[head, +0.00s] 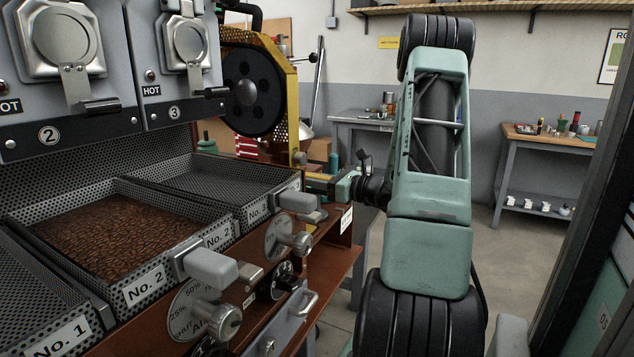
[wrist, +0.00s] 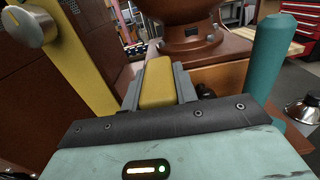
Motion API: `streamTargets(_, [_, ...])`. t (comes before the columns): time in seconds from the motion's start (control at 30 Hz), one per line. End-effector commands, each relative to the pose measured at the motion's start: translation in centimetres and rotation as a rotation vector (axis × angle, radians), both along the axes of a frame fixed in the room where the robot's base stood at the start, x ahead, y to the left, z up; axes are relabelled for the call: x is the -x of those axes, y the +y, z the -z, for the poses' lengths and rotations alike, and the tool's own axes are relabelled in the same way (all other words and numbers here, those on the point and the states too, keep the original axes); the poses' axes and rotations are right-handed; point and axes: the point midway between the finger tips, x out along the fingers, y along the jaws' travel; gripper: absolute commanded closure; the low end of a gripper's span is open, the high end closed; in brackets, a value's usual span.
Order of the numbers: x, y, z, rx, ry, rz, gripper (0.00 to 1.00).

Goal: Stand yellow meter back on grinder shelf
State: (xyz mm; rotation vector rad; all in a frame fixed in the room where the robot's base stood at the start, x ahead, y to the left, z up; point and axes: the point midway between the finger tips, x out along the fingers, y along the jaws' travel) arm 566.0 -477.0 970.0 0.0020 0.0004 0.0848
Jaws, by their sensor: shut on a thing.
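The yellow meter (wrist: 157,84) is a small yellow block between the two fingers of my gripper (wrist: 158,92) in the wrist view. My gripper is shut on it, and the fingers cover its sides. In the head view my gripper (head: 325,184) reaches left past the end of the roaster, just beyond the No. 3 tray. Little of the meter shows there. I cannot pick out the grinder shelf for certain in either view.
The yellow roaster frame (wrist: 72,58) stands close on the left in the wrist view, with a teal cylinder (wrist: 268,58) to the right. In the head view the No. 2 tray (head: 110,235) holds beans. A side table (head: 555,140) stands far right, with clear floor before it.

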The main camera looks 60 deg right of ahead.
Motion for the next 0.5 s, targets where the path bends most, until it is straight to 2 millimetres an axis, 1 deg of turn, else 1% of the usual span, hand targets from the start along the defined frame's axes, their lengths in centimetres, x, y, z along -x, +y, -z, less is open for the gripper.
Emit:
streamTargets(0.17, [-0.02, -0.01, -0.13, 0.002, -0.001, 0.000, 1.00])
streamTargets(0.27, [-0.02, -0.01, 0.20, 0.001, -0.001, -0.001, 1.00])
streamTargets(0.3, [-0.01, 0.00, 0.15, 0.001, -0.001, 0.000, 0.63])
streamTargets(0.33, [-0.01, 0.00, 0.13, 0.001, 0.000, 0.000, 0.54])
streamTargets(0.37, [-0.01, 0.00, 0.13, 0.001, 0.000, 0.000, 0.49])
streamTargets(0.5, [-0.01, 0.00, 0.12, 0.001, 0.000, -0.001, 0.49])
